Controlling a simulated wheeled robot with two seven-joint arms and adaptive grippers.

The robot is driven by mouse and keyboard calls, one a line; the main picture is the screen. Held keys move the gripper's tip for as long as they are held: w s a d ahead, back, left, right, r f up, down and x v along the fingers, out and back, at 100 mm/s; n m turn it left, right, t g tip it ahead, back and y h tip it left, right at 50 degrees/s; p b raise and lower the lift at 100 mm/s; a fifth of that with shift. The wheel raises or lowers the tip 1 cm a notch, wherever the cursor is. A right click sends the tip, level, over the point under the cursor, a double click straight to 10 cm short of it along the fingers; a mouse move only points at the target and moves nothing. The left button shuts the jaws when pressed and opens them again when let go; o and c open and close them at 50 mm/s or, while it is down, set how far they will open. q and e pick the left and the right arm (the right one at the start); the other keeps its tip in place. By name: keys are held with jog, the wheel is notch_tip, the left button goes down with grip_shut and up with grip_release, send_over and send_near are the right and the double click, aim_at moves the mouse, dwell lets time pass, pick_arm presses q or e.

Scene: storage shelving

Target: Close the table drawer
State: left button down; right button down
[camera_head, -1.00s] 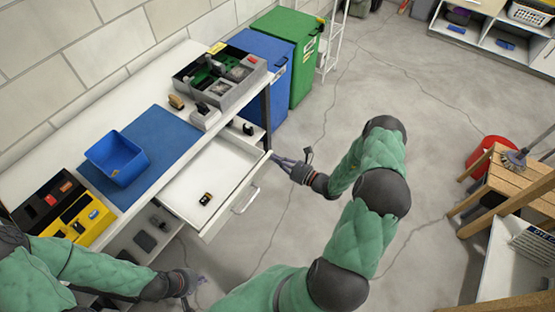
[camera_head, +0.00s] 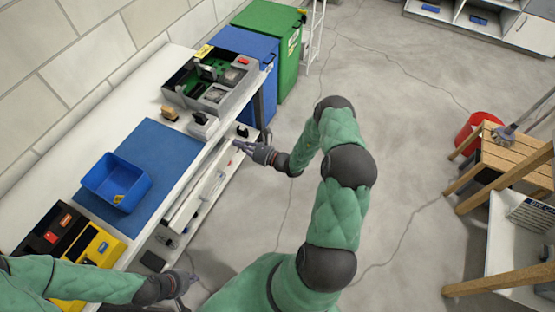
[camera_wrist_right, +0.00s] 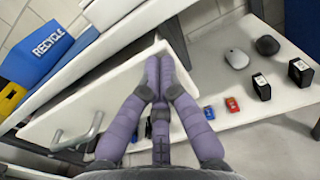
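The table drawer is pushed in under the tabletop in the head view. Its white front (camera_head: 186,212) lies close along the table edge, and its inside is hidden. I cannot tell whether a small gap is left. The wrist view shows the white drawer front (camera_wrist_right: 110,92) and its metal handle (camera_wrist_right: 80,138). My right gripper (camera_head: 238,146) is at the far end of the drawer front; in the wrist view its fingertips (camera_wrist_right: 160,62) are together, against or just before the front's end, holding nothing. My left gripper (camera_head: 192,278) hangs by the near lower shelf; its finger opening is unclear.
The white table carries a blue bin (camera_head: 115,182) on a blue mat (camera_head: 168,150), and a grey parts tray (camera_head: 235,98). A lower shelf (camera_wrist_right: 235,95) holds a mouse and small boxes. Blue (camera_head: 245,45) and green (camera_head: 275,35) bins stand beyond.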

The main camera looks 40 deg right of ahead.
aim_at(230, 140)
jog(key=x, duration=0.4)
pick_arm(q)
jog(key=shift+s+f, duration=0.1)
jog(key=shift+f, duration=0.1)
pick_arm(e)
jog(key=shift+w+r, duration=0.1)
jog(key=shift+w, duration=0.05)
jog(key=shift+w+r, duration=0.1)
